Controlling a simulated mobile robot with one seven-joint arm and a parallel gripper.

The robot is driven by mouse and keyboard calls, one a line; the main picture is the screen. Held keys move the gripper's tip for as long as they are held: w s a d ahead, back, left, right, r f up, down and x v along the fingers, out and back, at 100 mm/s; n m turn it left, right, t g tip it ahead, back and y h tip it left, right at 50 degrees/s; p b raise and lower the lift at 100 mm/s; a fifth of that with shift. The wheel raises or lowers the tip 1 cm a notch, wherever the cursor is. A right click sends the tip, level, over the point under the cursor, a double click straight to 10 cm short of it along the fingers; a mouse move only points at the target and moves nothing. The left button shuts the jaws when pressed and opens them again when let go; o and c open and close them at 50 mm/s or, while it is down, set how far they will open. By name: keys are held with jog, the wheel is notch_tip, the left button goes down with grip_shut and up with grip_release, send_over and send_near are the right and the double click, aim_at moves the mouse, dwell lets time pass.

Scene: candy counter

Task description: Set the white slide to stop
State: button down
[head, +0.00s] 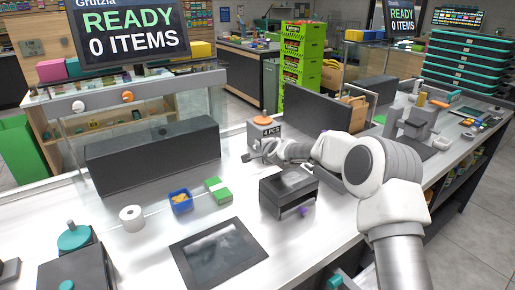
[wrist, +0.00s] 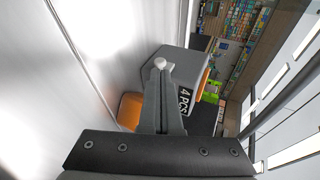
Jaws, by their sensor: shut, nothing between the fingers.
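My gripper (head: 247,158) is shut and empty, beside the grey box marked "4 PCS" (head: 277,130) in the head view. In the wrist view my shut fingers (wrist: 160,72) point toward this grey box (wrist: 183,62). A small round white knob (wrist: 160,62) shows right at the fingertips; I cannot tell whether they touch it or whether it is the slide. An orange part (wrist: 130,108) lies left of the fingers. In the head view a white knob (head: 78,106) and an orange knob (head: 127,96) sit on the rail at the left. No stop marking is readable.
A dark grey block-like machine (head: 288,188) stands just in front of my gripper. A long dark box (head: 153,155), a blue tray (head: 180,203), a green-and-white box (head: 217,190) and a dark flat panel (head: 218,256) are on the counter. Bare counter shows around the white roll (head: 132,217).

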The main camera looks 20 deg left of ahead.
jog(key=shift+x, duration=1.55)
jog(key=shift+w+a+r+p, duration=0.1)
jog(key=shift+w+a+p, duration=0.3)
jog(key=shift+p, duration=0.4)
jog(key=shift+w+a+p, duration=0.65)
jog(key=shift+a+p, duration=0.05)
jog(key=shift+p, duration=0.1)
jog(key=shift+a, duration=0.2)
jog(key=shift+a+r, duration=0.1)
